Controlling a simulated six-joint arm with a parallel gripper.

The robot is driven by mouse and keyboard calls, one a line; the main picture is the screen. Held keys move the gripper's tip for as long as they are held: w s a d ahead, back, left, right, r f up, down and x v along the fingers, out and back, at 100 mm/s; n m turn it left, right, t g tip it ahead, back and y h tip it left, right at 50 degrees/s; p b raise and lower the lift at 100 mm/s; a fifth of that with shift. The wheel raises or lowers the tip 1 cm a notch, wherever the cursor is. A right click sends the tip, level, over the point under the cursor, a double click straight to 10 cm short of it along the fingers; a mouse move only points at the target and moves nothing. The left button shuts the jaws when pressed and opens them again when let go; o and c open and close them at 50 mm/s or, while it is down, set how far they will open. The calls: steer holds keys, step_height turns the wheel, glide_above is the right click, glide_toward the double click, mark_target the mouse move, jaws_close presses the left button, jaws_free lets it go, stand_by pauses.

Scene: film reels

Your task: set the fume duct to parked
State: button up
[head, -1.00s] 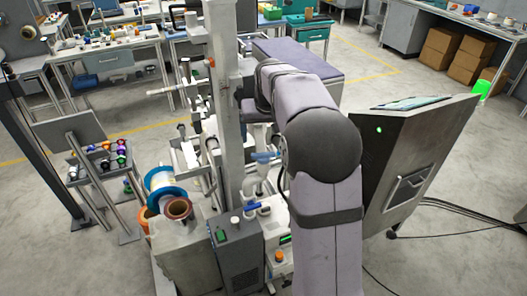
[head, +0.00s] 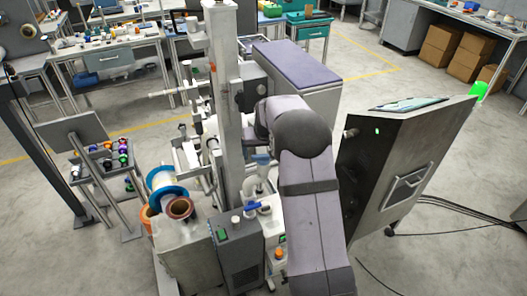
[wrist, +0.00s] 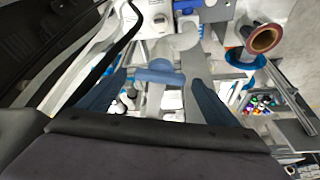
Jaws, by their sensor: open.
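A blue crosspiece on a pale grey, pipe-like part (head: 262,159) stands beside the grey column in the head view; it may be the fume duct, but I cannot tell for sure. The blue crosspiece shows in the wrist view (wrist: 160,73), between my fingers and beyond them. My gripper (wrist: 158,80) is open, with one blue-grey finger on each side of it in the picture. I see no contact. In the head view my arm hides the gripper.
A grey slanted console (head: 405,160) stands close to the right of my arm. A grey column (head: 226,110) rises to the left. Black cables (head: 450,215) cross the floor at right.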

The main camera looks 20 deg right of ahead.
steer(key=shift+f, duration=0.15)
steer(key=c, duration=1.5)
